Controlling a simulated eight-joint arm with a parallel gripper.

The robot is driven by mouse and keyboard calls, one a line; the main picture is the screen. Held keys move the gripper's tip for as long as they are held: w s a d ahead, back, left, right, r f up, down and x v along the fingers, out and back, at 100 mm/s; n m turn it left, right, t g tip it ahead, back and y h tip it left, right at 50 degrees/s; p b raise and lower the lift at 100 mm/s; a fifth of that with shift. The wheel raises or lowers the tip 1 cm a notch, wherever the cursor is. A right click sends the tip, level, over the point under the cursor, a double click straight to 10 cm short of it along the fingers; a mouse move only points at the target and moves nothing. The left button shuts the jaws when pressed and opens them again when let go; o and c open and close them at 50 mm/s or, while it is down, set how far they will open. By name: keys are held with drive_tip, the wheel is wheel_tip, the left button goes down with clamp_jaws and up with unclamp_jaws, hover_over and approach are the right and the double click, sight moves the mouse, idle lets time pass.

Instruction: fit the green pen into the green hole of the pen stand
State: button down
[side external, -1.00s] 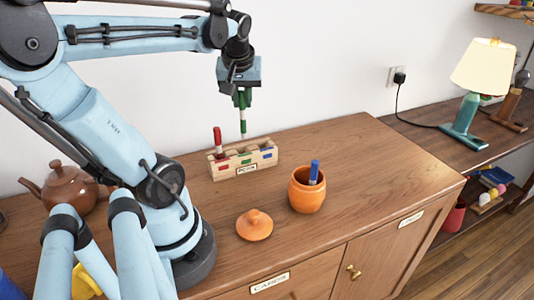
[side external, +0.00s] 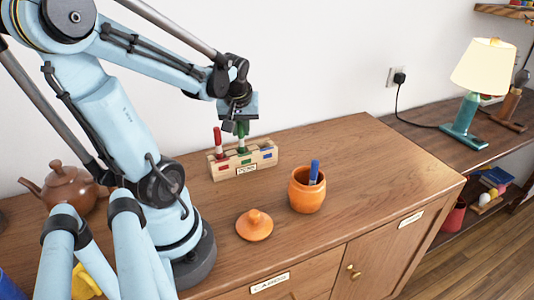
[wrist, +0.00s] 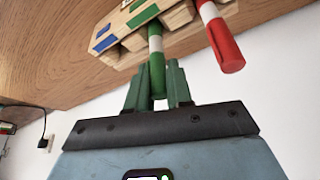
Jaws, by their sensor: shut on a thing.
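The green pen (side external: 242,146) stands upright at the middle, green-marked slot of the wooden pen stand (side external: 262,165). Its lower end is hidden by the stand. My gripper (side external: 241,129) is shut on the upper part of the pen, just above the stand. In the wrist view the green pen (wrist: 157,72) runs between the two green fingers (wrist: 157,90) toward the stand (wrist: 180,17), in line with the green mark. How deep the pen sits cannot be told.
A red pen (side external: 218,139) stands in the red slot to the left, close to my gripper. An orange jar (side external: 306,193) with a blue pen (side external: 313,171) and its lid (side external: 254,226) are in front. A brown teapot (side external: 65,188) is at left. The cabinet top is clear at right.

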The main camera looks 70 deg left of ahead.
drive_tip(key=shift+f, duration=0.15)
drive_tip(key=c, duration=1)
unclamp_jaws()
drive_tip(key=shift+v, duration=6.1)
drive_tip(key=shift+a, duration=0.1)
drive_tip(key=shift+x, duration=6.1)
